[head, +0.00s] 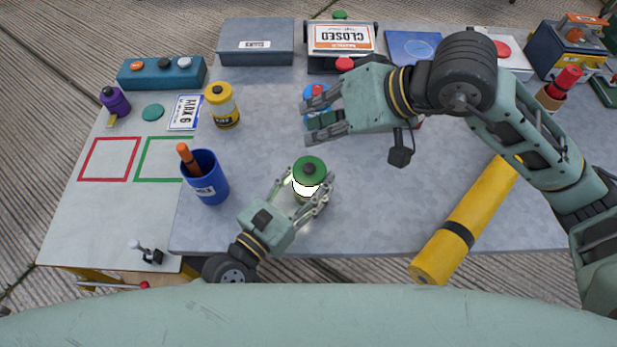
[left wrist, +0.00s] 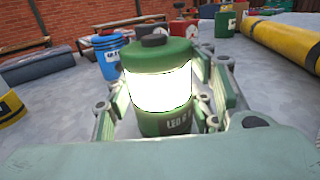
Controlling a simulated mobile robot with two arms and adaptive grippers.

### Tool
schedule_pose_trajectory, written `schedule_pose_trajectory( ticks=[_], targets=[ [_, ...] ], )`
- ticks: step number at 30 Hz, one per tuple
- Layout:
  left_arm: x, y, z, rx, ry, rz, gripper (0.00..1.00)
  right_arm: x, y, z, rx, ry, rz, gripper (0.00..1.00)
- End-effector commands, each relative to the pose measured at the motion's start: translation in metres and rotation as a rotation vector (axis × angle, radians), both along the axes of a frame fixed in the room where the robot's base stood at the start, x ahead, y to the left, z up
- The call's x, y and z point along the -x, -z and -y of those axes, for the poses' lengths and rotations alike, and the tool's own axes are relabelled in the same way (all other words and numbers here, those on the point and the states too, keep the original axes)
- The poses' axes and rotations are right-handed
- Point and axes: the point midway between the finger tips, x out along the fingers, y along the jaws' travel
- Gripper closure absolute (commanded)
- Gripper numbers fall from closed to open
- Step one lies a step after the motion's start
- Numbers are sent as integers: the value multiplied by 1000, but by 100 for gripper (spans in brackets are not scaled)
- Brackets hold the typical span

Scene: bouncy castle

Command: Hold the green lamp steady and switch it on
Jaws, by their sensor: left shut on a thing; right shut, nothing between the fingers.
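The green lamp (head: 309,166) stands upright on the grey table, with a green cap, a dark top button and a brightly glowing white band. It also shows large in the left wrist view (left wrist: 160,90), lit, with a partly readable label on its green base. My left gripper (head: 312,183) is shut on the lamp, with fingers on both sides of it. My right gripper (head: 310,121) is shut and empty, above the table behind the lamp and apart from it. It partly hides a blue lamp (head: 315,91).
A blue cup (head: 207,185) with an orange-handled tool stands left of the lamp. A yellow lamp (head: 222,108) is behind the cup. A long yellow tube (head: 440,248) lies at the right. Boxes and a closed sign (head: 342,39) line the back. The table between lamp and tube is clear.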

Motion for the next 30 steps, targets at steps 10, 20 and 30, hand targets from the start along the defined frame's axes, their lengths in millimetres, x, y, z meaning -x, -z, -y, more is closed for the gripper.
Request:
schedule_pose_trajectory(
  ticks=[10, 20, 30],
  targets=[
    [0, 0, 0, 0, 0, 0, 89, 0, -2, 0, 0, 0, 0, 100],
    [0, 0, 0, 0, 0, 0, 29, 0, -2, 0, 0, 0, 0, 100],
    [2, 0, -2, -1, 0, 0, 29, 0, -2, 0, 0, 0, 0, 100]
  ],
)
